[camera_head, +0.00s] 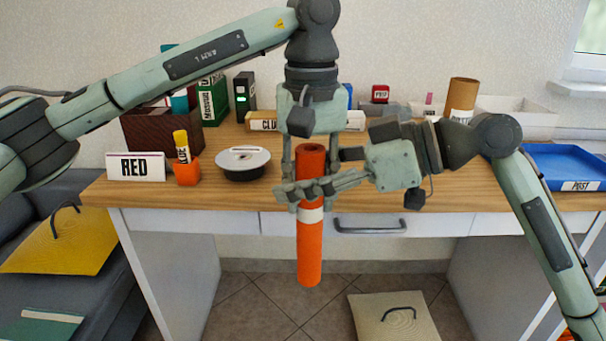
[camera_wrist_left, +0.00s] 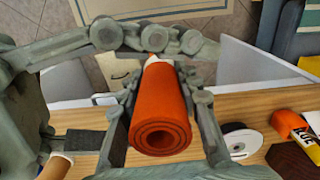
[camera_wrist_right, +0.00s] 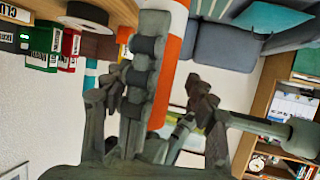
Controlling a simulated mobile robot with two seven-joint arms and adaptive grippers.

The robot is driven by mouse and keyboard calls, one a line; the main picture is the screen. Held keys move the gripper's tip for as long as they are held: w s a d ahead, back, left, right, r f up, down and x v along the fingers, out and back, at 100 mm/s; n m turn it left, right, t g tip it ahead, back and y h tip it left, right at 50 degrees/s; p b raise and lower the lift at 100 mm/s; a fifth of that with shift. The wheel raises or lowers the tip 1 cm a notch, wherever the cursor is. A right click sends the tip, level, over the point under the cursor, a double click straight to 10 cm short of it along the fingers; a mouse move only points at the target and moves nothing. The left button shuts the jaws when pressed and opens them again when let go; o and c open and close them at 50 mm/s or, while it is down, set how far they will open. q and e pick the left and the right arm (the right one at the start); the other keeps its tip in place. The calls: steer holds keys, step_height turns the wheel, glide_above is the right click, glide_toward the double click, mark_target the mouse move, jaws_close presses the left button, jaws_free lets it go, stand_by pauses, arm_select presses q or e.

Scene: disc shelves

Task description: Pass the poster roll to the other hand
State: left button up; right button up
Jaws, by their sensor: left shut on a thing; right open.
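The poster roll (camera_head: 309,250) is an orange tube with a white band, hanging upright in front of the desk. My left gripper (camera_head: 311,188) points down from above and is shut on its upper part. In the left wrist view the roll's spiral end (camera_wrist_left: 160,137) lies between the fingers. My right gripper (camera_head: 296,190) comes in from the right, level with the roll just above the white band. It is open, its fingers reaching across the roll. In the right wrist view the roll (camera_wrist_right: 178,50) passes by the fingers; whether they touch it I cannot tell.
The drawer handle (camera_head: 370,228) is near the roll.

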steer(key=shift+d, duration=0.15)
steer(key=v, duration=1.1)
steer(key=shift+d+r, duration=0.3)
steer(key=shift+f, duration=0.1)
